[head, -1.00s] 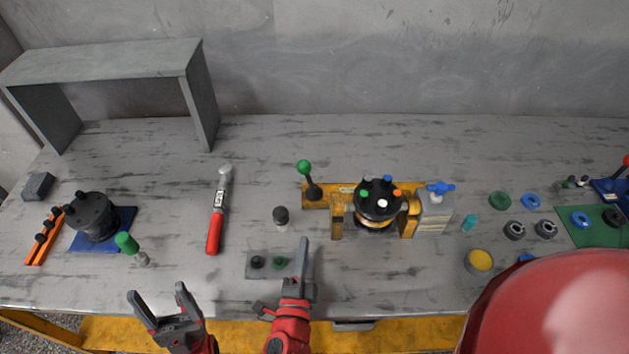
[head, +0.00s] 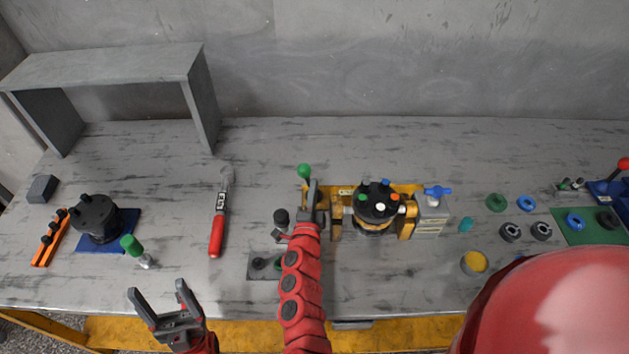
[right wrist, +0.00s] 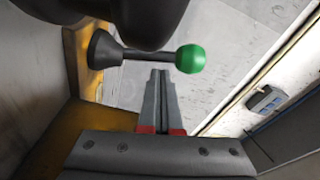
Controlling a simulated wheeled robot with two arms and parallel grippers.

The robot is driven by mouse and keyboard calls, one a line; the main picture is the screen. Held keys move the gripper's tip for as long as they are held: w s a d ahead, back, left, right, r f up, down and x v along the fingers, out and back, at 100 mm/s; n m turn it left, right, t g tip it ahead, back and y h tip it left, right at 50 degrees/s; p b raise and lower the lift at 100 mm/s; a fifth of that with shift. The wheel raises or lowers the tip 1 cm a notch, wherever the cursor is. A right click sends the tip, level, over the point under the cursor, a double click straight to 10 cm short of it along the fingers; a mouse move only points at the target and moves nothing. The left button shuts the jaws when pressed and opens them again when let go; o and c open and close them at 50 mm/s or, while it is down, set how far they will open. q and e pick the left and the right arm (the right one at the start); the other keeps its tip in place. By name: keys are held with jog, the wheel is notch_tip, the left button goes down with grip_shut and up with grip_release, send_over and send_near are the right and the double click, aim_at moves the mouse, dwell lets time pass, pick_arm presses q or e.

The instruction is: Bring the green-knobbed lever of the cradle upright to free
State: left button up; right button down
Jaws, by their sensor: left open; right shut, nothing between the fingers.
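The cradle (head: 336,228) is a yellow frame on the table holding a black motor (head: 374,212) with coloured caps. Its lever's green knob (head: 304,171) stands at the frame's left end; the stem is mostly hidden behind my right gripper (head: 313,186). In the right wrist view the knob (right wrist: 190,58) is on a dark stem from a flared black base. My right gripper (right wrist: 160,72) is shut and empty, its tips close to the stem, left of the knob; contact cannot be told. My left gripper (head: 156,299) is open and empty at the table's front edge.
A red-handled tool (head: 216,236) lies left. A blue-handled valve block (head: 431,216) adjoins the cradle's right. A grey shelf (head: 105,68) stands at the back left.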

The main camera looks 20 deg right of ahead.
jog(key=shift+x, duration=0.85)
jog(key=shift+f, duration=0.15)
jog(key=shift+w+a+n+b, duration=0.15)
jog(key=shift+a+n+b, duration=0.45)
jog(key=shift+a+n, duration=0.15)
jog(key=shift+w+a+f+n+t, duration=0.15)
jog(key=shift+a+n+t, duration=0.15)
jog(key=shift+a+n, duration=0.35)
jog(key=shift+d, duration=0.15)
